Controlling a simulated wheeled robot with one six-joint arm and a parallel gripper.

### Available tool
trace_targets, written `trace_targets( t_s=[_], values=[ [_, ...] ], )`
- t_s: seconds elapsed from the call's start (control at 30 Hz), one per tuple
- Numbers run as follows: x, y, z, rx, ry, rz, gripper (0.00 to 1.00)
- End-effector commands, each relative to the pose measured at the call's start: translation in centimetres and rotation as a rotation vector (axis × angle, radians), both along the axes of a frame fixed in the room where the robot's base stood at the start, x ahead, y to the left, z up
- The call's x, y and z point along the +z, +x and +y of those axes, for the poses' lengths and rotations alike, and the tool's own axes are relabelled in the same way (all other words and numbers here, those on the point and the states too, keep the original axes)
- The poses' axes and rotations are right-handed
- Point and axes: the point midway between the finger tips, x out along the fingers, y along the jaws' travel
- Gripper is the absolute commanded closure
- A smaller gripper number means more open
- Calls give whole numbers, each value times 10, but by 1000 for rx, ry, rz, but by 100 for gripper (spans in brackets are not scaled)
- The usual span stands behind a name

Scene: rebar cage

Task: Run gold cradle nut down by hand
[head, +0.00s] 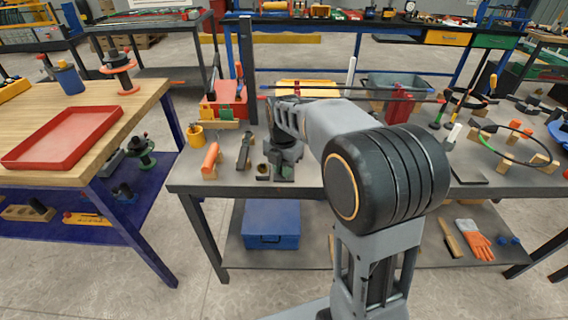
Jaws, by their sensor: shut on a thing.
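My gripper (285,152) is the dark end of my arm, low over the left part of the grey bench. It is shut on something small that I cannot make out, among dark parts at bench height. A small dull brass-coloured ring (262,170) sits just left of it. I cannot tell whether this ring is the gold nut. I cannot clearly make out a gold cradle; my forearm hides part of the bench behind it.
An orange-handled tool (210,158), a yellow cup (195,136) and a red holder (228,106) stand to the left. A long dark bar (380,97) runs behind my arm, past a red block (399,109). A hoop on wooden blocks (515,147) lies right.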

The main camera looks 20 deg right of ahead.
Motion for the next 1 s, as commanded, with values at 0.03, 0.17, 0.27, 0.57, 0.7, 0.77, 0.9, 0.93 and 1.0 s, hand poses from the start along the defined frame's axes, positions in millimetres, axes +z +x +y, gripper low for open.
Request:
trace_targets(
  t_s=[0.03, 0.17, 0.27, 0.57, 0.7, 0.77, 0.9, 0.93, 1.0],
  values=[
    [2, 0, -1, -18, -2, -1, 100],
    [1, 0, -1, -60, -2, 0, 100],
    [1, 0, -1, -79, -2, -1, 100],
    [0, 0, -1, -96, -2, -1, 100],
    [0, 0, -1, -95, -2, -1, 100],
    [0, 1, -1, -95, -2, -1, 100],
    [0, 0, 0, -94, -2, -1, 68],
    [0, 0, 0, -94, -2, -1, 65],
    [0, 0, 0, -93, -1, -1, 58]
  ],
)
